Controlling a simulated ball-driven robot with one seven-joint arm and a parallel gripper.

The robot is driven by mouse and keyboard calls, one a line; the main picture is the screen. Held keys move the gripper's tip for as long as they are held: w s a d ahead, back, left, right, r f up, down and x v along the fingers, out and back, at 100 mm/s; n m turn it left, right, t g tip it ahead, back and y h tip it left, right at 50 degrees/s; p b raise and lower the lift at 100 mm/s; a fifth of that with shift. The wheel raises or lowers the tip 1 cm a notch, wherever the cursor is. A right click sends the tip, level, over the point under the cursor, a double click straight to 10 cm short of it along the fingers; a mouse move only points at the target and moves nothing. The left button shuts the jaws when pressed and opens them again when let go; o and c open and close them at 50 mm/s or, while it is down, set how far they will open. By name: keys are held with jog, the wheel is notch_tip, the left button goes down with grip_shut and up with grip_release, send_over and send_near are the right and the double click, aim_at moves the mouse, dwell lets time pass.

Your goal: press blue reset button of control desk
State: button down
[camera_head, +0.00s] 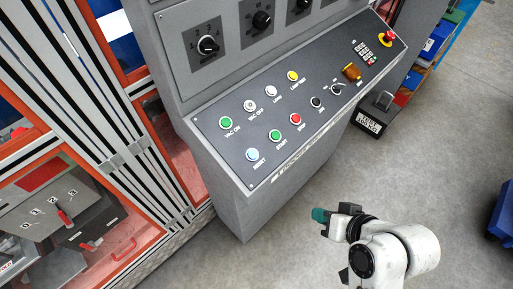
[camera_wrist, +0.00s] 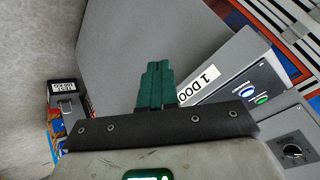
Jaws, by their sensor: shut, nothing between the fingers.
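The control desk (camera_head: 322,80) stands in the upper middle of the head view, with a dark sloped panel of coloured buttons. The light blue reset button (camera_head: 252,154) is at the panel's near left corner, beside the green start button (camera_head: 275,135). My gripper (camera_head: 320,215) is in front of the desk, to the right of and below the blue button in the picture, and apart from it. Its green fingers (camera_wrist: 157,70) are shut and empty. In the wrist view, the blue button (camera_wrist: 246,87) shows right of the fingers, with a green one beside it.
A test weight (camera_head: 368,120) sits on the floor at the desk's right end. An orange-framed fence (camera_head: 105,40) stands left of the desk. A blue object (camera_head: 502,215) is at the right edge. The grey floor in front of the desk is clear.

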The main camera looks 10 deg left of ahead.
jog(key=w+a+r+t+y+p, duration=0.1)
jog(key=w+a+r+y+p, duration=0.1)
jog(key=a+r, duration=0.4)
jog(key=w+a+r+n+t+y+p, duration=0.1)
jog(key=w+a+r, duration=0.4)
jog(key=r, duration=0.7)
jog(key=a+y+p, duration=0.1)
jog(key=y, duration=0.1)
jog(key=shift+w+a+n+y, duration=0.2)
jog(key=shift+a+n+y, duration=0.1)
jog(key=shift+y, duration=0.1)
jog(key=shift+f, duration=0.15)
jog(key=b, duration=0.6)
send_over(253, 154)
jog(key=s+d, duration=0.2)
jog(key=d, duration=0.1)
notch_tip(253, 154, down, 6)
jog(key=shift+d+r, duration=0.1)
jog(key=shift+w+a+f+b, duration=0.2)
jog(key=shift+a+f, duration=0.05)
jog(key=shift+f, duration=0.3)
jog(key=shift+w+a+f+b, duration=0.2)
jog(key=shift+f, duration=0.3)
jog(key=shift+f, duration=0.15)
jog(key=shift+a+f, duration=0.15)
jog(key=shift+f, duration=0.05)
